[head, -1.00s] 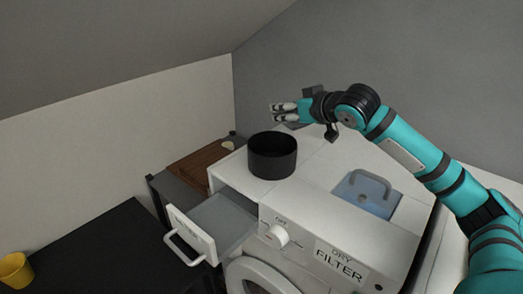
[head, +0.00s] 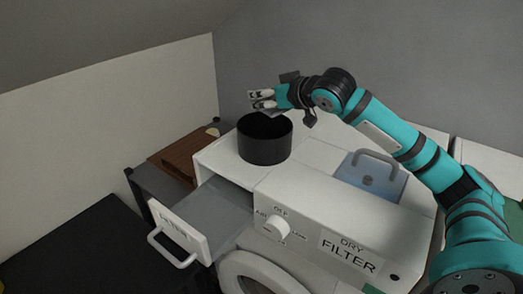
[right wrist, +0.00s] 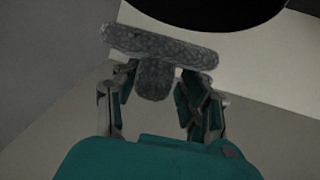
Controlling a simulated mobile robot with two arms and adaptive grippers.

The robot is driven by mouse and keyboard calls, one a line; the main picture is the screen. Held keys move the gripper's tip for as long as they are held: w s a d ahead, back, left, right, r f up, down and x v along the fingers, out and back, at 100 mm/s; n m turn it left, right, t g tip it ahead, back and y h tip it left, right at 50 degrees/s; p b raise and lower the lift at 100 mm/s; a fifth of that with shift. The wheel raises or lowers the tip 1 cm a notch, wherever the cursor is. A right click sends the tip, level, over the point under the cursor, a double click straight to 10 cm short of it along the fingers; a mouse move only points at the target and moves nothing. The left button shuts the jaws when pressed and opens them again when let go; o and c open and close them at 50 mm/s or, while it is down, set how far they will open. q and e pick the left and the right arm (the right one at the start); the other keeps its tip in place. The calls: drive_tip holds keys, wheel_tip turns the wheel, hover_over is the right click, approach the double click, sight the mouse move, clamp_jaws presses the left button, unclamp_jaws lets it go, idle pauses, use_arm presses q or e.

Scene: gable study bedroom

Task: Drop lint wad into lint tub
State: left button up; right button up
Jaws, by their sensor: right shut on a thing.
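The lint wad (right wrist: 155,50) is grey and speckled, with a wide bar and a short stub, in the right wrist view. My right gripper (right wrist: 150,85) is shut on its stub. In the head view my right gripper (head: 262,99) is just above the back rim of the black round tub (head: 265,150), fingers pointing left; the wad is hard to make out there. The tub stands upright on the white dryer top, and its dark edge also shows at the top of the right wrist view (right wrist: 210,10). My left gripper is out of view.
The dryer's filter drawer (head: 180,232) is pulled out at the front left. A blue lid with a handle (head: 370,180) lies on the dryer top to the right. A brown slatted board (head: 183,155) is behind left. A dark table (head: 80,240) is at left.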

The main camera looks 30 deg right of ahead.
drive_tip(key=shift+s, duration=0.1)
drive_tip(key=o, duration=1)
drive_tip(key=shift+f, duration=0.1)
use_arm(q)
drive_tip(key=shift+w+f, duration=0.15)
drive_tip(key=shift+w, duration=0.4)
use_arm(e)
drive_tip(key=shift+s+d, duration=0.1)
drive_tip(key=shift+s, duration=0.3)
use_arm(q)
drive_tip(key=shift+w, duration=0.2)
use_arm(e)
drive_tip(key=shift+v, duration=5.6)
